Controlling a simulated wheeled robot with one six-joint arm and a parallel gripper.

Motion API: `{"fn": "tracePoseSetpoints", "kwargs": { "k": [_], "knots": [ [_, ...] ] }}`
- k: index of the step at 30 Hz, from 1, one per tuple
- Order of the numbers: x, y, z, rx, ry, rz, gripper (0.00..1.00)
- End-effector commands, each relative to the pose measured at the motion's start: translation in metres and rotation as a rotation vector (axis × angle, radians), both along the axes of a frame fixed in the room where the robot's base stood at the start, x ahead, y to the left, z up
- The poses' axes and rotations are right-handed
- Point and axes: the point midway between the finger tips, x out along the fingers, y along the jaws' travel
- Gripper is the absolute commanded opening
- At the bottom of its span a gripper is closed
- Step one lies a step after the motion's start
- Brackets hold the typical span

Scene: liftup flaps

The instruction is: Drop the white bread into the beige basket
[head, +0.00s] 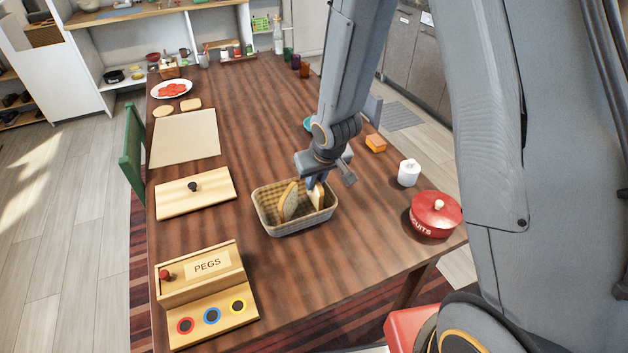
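The beige basket (272,226) is a woven, rectangular basket on the wooden table, right of the cutting board. A pale slice that looks like the white bread (317,197) stands nearly upright at the basket's right side, its lower part inside the rim. A tan-crusted bread slice (289,202) stands tilted in the basket to its left. My gripper (318,182) points down over the basket's right part, right at the top of the pale slice. The arm and gripper body partly hide the fingers, so I cannot tell whether they grip the slice.
A red biscuit tin (436,212), a white roll-shaped item (409,173) and an orange block (376,143) stand right of the basket. A pegs box (203,274) is at front left, a cutting board (195,194) at left. Table in front of the basket is clear.

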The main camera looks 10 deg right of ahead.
Motion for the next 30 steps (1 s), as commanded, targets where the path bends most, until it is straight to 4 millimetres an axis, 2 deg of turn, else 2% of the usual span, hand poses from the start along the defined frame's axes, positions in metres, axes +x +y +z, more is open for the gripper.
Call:
{"fn": "tracePoseSetpoints", "kwargs": {
  "k": [1,3,12,17,19,24,30],
  "knots": [
    [0.0,0.0,0.0,0.0,0.0,0.0,0.21],
    [0.0,0.0,0.0,0.0,0.0,0.0,0.29],
    [0.0,0.0,0.001,0.0,0.0,0.0,0.29],
    [0.0,0.0,0.01,0.0,-0.001,0.0,0.29],
    [-0.001,0.0,0.017,0.0,-0.001,0.0,0.29],
    [-0.015,-0.004,0.052,0.0,-0.001,0.001,0.29],
    [-0.028,-0.008,0.084,0.0,-0.001,0.001,0.29]
  ]
}}
